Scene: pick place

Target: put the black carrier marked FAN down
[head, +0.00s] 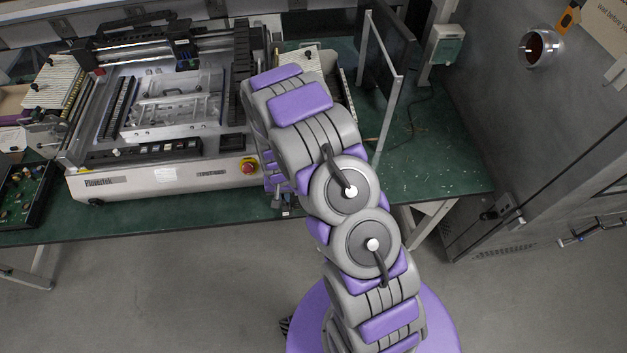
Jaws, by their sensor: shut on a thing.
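My gripper (280,199) is partly in view at the front edge of the green table, just right of the machine's red button. My own arm links hide much of it. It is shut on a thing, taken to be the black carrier. I cannot make out the carrier's shape or its FAN marking. Only a small dark and light bit shows by the fingertips, too small to identify. I cannot tell whether the held thing touches the table.
A pale machine (160,178) with a red button (249,166) fills the table's left part. The green table (440,160) is bare at right, beyond an upright pale frame (384,110). A black tray (28,196) of parts sits far left. A grey cabinet (530,120) stands right.

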